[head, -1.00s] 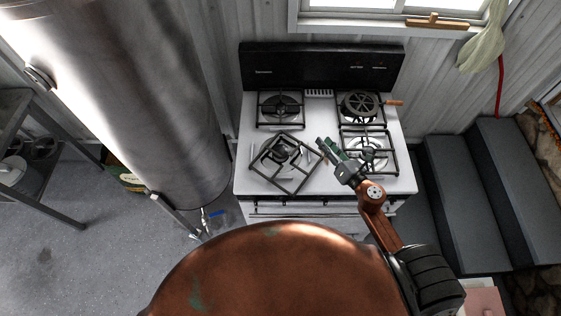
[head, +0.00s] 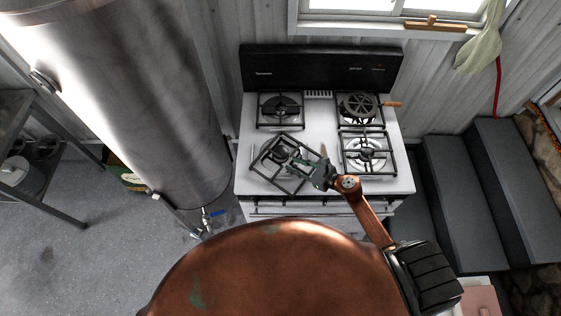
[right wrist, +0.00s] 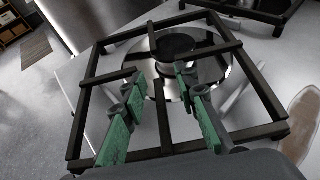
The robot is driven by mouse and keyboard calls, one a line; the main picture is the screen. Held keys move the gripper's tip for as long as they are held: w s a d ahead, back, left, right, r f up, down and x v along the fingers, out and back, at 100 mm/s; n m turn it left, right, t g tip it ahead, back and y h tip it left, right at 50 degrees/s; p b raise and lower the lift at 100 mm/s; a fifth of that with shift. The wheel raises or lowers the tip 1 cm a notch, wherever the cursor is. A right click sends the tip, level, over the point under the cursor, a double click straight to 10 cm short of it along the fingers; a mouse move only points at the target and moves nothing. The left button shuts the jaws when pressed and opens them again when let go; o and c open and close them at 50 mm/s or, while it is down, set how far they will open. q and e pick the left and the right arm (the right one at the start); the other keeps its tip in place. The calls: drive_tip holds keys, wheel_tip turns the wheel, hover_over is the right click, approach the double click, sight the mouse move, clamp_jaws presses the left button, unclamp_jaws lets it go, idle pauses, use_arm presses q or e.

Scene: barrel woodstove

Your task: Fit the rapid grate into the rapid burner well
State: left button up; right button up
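The rapid grate, a black square frame with inward prongs (head: 267,178), lies turned askew over the front left burner of the white stove. Its corners do not line up with the well, whose round burner (right wrist: 175,48) shows through its middle in the right wrist view. My right gripper (head: 298,164) reaches over the grate's right side from the right. In the right wrist view its two green fingers (right wrist: 160,98) are apart, one on each side of the grate's near prong (right wrist: 165,130), with visible gaps. I cannot tell how deep they reach. My left gripper is not in view.
Two other grates sit squarely at back left (head: 281,124) and front right (head: 368,173). A round black piece (head: 359,106) tops the back right burner. A wooden object (head: 324,152) lies beside my right gripper. A big metal barrel (head: 150,90) stands left of the stove.

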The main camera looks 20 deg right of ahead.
drive_tip(key=shift+w+a+f, duration=0.1)
drive_tip(key=shift+w+a, duration=0.05)
drive_tip(key=shift+w, duration=0.05)
drive_tip(key=shift+s, duration=0.1)
drive_tip(key=shift+c, duration=0.6)
drive_tip(key=c, duration=0.6)
clamp_jaws()
drive_tip(key=shift+d, duration=0.2)
